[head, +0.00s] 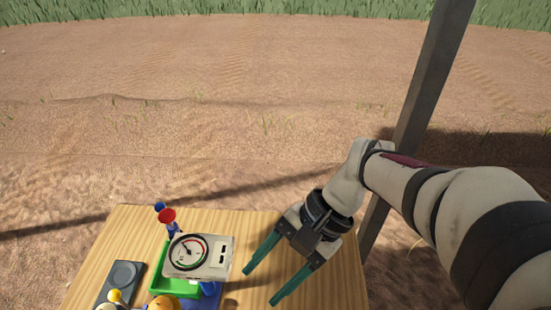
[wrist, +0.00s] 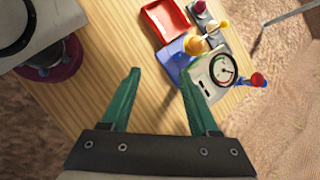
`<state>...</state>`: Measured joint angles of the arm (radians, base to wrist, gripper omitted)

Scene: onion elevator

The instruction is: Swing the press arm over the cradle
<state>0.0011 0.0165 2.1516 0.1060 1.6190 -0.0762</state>
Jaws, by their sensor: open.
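My gripper (head: 260,287) is open and empty over the right part of the wooden table. Its green fingers also show in the wrist view (wrist: 158,72), apart from the device. The device has a white box with a round gauge (head: 190,252), which also shows in the wrist view (wrist: 222,69). A red-topped blue lever (head: 167,215) stands behind the gauge. An orange-brown onion (head: 163,303) is partly cut off at the head view's lower edge; it also shows in the wrist view (wrist: 196,45). I cannot clearly tell the press arm or the cradle apart from the other parts.
A green tray (head: 165,286) lies under the gauge box. A red tray (wrist: 165,22) and a blue part (wrist: 177,57) are beside the onion. A dark plate (head: 122,275) lies at the left. A grey post (head: 415,120) rises behind my arm. The table right of the device is clear.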

